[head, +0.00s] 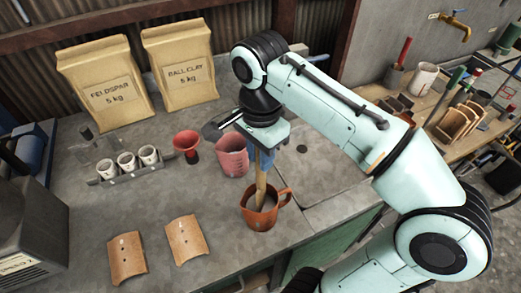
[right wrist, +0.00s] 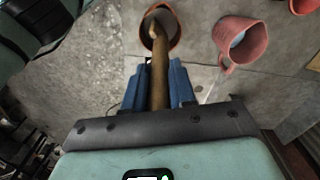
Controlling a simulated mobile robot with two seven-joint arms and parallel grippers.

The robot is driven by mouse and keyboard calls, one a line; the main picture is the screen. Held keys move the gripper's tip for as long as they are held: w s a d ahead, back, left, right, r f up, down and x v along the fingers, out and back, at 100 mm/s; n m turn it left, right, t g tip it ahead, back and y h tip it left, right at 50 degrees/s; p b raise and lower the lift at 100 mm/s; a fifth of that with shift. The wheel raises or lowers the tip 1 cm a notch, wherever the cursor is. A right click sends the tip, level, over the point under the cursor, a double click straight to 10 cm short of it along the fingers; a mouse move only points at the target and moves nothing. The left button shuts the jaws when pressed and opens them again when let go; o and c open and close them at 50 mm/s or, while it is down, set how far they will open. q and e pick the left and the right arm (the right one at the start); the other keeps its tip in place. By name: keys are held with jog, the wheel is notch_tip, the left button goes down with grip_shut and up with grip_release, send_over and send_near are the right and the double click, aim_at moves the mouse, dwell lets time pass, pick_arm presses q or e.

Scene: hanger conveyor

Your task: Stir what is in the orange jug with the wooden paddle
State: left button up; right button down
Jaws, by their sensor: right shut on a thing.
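The orange jug (head: 254,214) stands on the grey worktop near its front edge, with its handle to the right. The wooden paddle (head: 261,183) is held nearly upright, its lower end inside the jug. My right gripper (head: 262,160) is above the jug, shut on the paddle's upper part. In the right wrist view the paddle (right wrist: 159,75) runs between the blue fingers into the jug (right wrist: 174,42). The contents look dark greyish brown; the paddle's lower tip is hidden in the jug. My left gripper is not in view.
A pink measuring jug (head: 232,158) stands close behind the orange jug, beside a red funnel (head: 187,145). Two curved clay tiles (head: 127,258) lie at front left. A rack of white cups (head: 137,167) and two paper bags (head: 104,85) stand farther back.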

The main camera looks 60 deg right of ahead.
jog(key=shift+f+b, duration=1.6)
jog(key=shift+f, duration=0.65)
